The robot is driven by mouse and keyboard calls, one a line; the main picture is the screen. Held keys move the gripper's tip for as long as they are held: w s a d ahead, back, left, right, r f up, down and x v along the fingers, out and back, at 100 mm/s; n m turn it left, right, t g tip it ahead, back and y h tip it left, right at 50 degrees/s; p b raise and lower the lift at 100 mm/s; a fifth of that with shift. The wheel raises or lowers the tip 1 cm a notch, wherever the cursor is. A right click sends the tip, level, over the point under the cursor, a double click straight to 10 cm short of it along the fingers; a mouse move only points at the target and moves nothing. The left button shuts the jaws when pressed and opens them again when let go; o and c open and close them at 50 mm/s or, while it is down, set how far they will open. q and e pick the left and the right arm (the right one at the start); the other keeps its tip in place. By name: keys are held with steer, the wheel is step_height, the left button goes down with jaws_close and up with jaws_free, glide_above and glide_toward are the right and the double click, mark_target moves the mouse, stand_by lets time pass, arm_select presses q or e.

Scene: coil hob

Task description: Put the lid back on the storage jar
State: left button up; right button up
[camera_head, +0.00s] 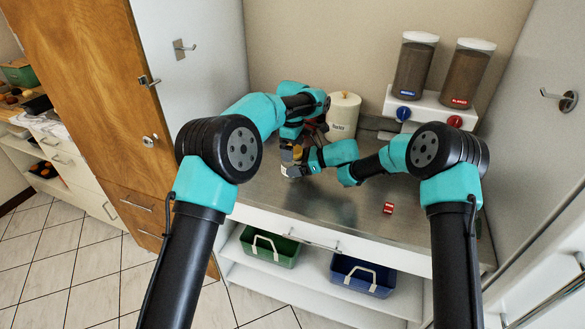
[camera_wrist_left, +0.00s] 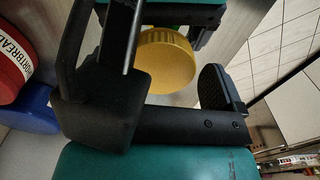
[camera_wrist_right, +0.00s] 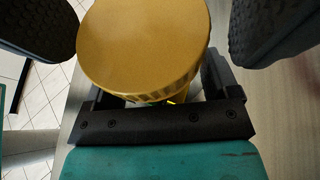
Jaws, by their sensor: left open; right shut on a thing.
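A yellow round lid with a ribbed rim (camera_wrist_right: 145,45) fills the upper middle of the right wrist view, between my right gripper's fingers (camera_wrist_right: 155,30). The lid (camera_wrist_left: 165,60) also shows beyond my left gripper's fingers (camera_wrist_left: 170,75), which are open with no contact visible. In the head view both grippers meet over the counter's left half, beside a small pale-labelled jar (camera_head: 292,171). My right gripper (camera_head: 303,160) comes in from the right, shut on the lid. My left gripper (camera_head: 294,148) is just above and left. Arms hide much of the jar, so I cannot tell its contact with the lid.
A cream canister (camera_head: 343,114) stands behind the grippers. Two dispensers (camera_head: 413,66) stand at the back right. Red (camera_wrist_left: 12,62) and blue (camera_wrist_left: 32,110) round things are close by in the left wrist view.

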arm_select(q)
steer(key=shift+r, duration=2.25)
steer(key=shift+o, duration=0.5)
steer(key=shift+r, duration=0.1)
step_height(320, 180, up, 12)
arm_select(e)
steer(key=o, duration=1.6)
